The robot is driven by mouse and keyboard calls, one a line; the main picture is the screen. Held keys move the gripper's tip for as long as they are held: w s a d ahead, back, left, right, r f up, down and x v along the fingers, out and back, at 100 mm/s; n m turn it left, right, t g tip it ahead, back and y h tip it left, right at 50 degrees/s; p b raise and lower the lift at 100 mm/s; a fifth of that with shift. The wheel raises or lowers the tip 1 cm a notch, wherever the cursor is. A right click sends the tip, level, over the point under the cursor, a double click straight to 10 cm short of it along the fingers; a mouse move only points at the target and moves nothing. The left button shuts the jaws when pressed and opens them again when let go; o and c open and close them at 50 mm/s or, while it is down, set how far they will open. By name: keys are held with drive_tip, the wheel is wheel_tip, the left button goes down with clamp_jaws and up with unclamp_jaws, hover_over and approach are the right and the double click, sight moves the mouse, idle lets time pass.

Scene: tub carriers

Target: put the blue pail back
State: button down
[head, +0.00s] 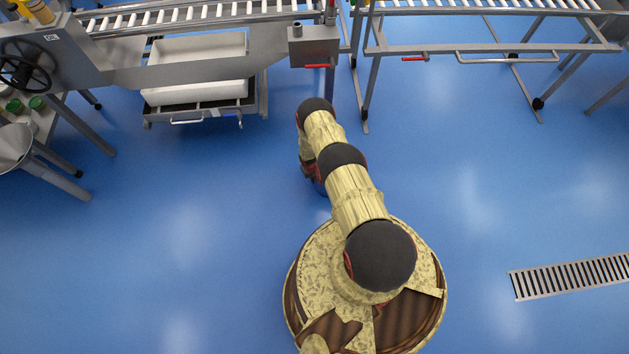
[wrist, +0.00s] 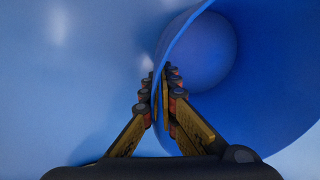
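The blue pail (wrist: 258,100) fills the right of the wrist view, and I look into its open mouth toward its round bottom. My gripper (wrist: 162,85) straddles the pail's wall at the rim, one finger on the outside and one on the inside. The fingers are closed in on the wall, with hardly any gap. Whether the pail rests on the floor or hangs clear of it I cannot tell. In the head view my own arm hides the gripper, and I cannot make out the pail there.
A steel roller conveyor (head: 190,16) runs along the top left, with a white tub (head: 196,94) on a low carrier beneath it. Another roller frame (head: 485,50) stands at top right. A floor drain (head: 570,277) lies at right. Blue floor around my base is clear.

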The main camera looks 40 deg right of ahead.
drive_tip(key=c, duration=2.6)
unclamp_jaws()
drive_tip(key=shift+f, duration=0.1)
drive_tip(key=o, duration=0.6)
drive_tip(key=shift+c, duration=0.2)
